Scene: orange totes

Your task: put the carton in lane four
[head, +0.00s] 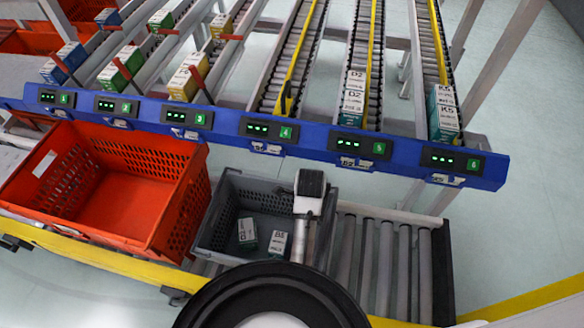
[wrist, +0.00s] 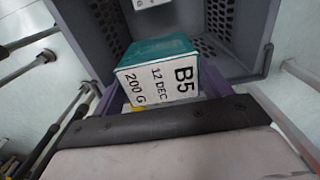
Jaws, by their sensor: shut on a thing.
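The carton (wrist: 160,75), white with a teal face and marked B5, 12 DEC, 200 G, is close up in the wrist view. My gripper (wrist: 158,98) is shut on it; its fingers are mostly hidden. In the head view my gripper (head: 300,232) reaches down into the grey tote (head: 213,215), beside a carton that looks like the same one (head: 277,244). Lane four (head: 283,75) is a sloping roller lane with a yellow strip, behind the blue rail's display marked 4 (head: 268,131). No carton shows in it.
Another carton (head: 247,232) lies in the grey tote. An orange tote (head: 180,155) stands to its left, and bare rollers (head: 380,260) run to its right. The blue rail (head: 310,150) crosses the lane fronts. Lane five holds D2 cartons (head: 353,95); lane six holds K5 cartons (head: 444,112).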

